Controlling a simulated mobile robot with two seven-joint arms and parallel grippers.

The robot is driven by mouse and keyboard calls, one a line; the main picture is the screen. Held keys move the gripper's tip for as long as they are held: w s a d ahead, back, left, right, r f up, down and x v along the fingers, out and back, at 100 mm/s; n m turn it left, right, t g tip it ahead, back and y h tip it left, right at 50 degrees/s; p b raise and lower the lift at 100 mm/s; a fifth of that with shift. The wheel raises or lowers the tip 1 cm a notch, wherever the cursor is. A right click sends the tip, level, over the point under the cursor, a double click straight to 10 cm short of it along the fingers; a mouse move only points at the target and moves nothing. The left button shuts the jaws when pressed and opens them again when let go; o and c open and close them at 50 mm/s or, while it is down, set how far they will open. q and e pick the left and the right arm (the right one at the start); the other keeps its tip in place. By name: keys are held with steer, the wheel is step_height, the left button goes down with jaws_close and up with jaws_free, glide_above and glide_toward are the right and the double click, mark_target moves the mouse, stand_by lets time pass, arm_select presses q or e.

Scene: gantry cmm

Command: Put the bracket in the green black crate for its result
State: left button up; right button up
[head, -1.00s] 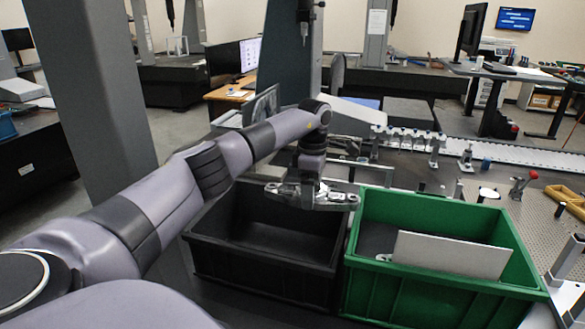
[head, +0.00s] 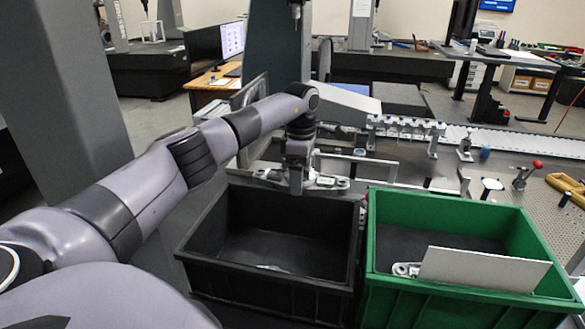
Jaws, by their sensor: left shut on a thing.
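My left gripper (head: 297,186) is shut on a light metal bracket (head: 329,182), which sticks out to its right. Gripper and bracket show at the back rim of the black crate (head: 190,262); their height above it is hard to judge. The green crate (head: 545,258) stands to the right of the black one. A pale flat plate (head: 484,270) leans up at its front, with a small metal part (head: 406,269) beside it. Another small metal part (head: 268,267) lies low in the black crate. My right gripper is out of view.
A grey column (head: 65,85) stands at the left, behind my left arm.

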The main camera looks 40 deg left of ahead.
arm_select(q)
steer(key=b, duration=0.9)
glide_above(298, 250)
step_height(298, 250, down, 10)
step_height(298, 250, down, 11)
steer(key=b, duration=0.7)
steer(key=shift+r, duration=0.15)
steer(key=shift+f+b, duration=0.65)
steer(key=shift+f, duration=0.2)
steer(key=shift+f+b, duration=0.45)
steer(key=shift+f, duration=0.25)
steer(key=o, duration=1.3)
steer(key=shift+o, duration=0.2)
step_height(298, 250, up, 7)
steer(key=p, duration=0.1)
steer(key=shift+r, duration=0.15)
